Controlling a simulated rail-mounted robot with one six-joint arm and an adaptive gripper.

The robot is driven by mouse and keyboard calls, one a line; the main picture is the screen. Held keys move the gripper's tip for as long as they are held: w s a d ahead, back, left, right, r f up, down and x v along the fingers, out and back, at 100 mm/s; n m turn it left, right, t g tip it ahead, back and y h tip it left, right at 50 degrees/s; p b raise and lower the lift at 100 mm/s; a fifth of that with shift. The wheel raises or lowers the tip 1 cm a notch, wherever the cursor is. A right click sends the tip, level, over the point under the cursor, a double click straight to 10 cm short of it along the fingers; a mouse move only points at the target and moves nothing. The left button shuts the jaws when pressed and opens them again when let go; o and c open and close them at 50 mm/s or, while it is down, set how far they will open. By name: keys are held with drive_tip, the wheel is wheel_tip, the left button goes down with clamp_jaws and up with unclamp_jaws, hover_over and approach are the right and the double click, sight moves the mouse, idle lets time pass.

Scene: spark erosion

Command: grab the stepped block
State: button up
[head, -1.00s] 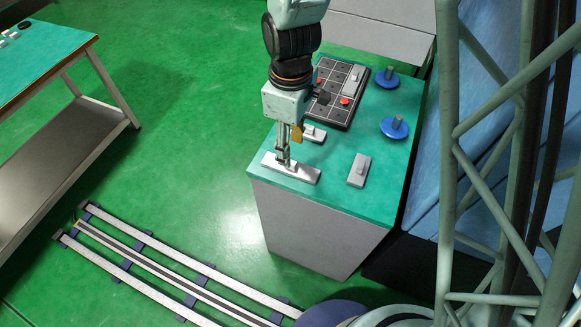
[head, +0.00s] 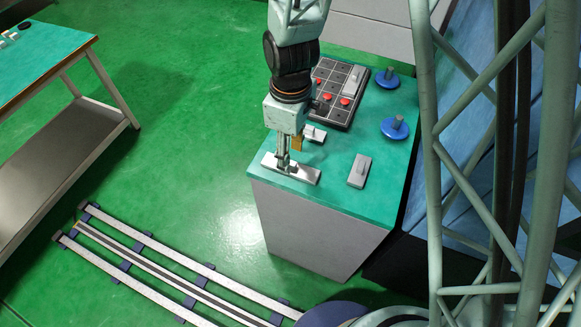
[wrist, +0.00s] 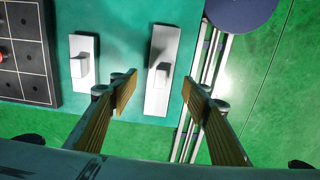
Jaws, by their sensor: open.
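A long, flat pale block with a small raised step (head: 304,175) lies near the left front edge of the green-topped cabinet. It also shows in the wrist view (wrist: 159,99), between my finger lines. My gripper (head: 284,166) is over it, pointing down, with its fingertips close to the raised step. In the wrist view my gripper (wrist: 159,80) has its two ribbed fingers spread wide to either side of the block, with nothing held. My fingers hide part of the block in the head view. Whether they touch it cannot be told.
A shorter stepped piece (head: 315,134) lies behind, beside the black gridded tray (head: 335,107) with red knobs. Another stepped piece (head: 359,171) lies to the right. Blue discs with pegs (head: 394,128) stand farther back. The cabinet top (head: 333,186) is bare around the long block.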

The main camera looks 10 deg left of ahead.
drive_tip(key=shift+f+b, duration=0.3)
drive_tip(key=shift+f, duration=1.95)
drive_tip(key=c, duration=1.2)
drive_tip(key=shift+o, duration=0.2)
drive_tip(key=shift+r, duration=0.15)
drive_tip(key=shift+r+p, duration=0.3)
drive_tip(key=shift+r, duration=1.3)
drive_tip(key=s+d+r+b, duration=0.1)
drive_tip(key=s+d+b, duration=0.1)
drive_tip(key=s, duration=1.2)
drive_tip(key=shift+s+r+b, duration=0.15)
drive_tip(key=shift+b, duration=0.5)
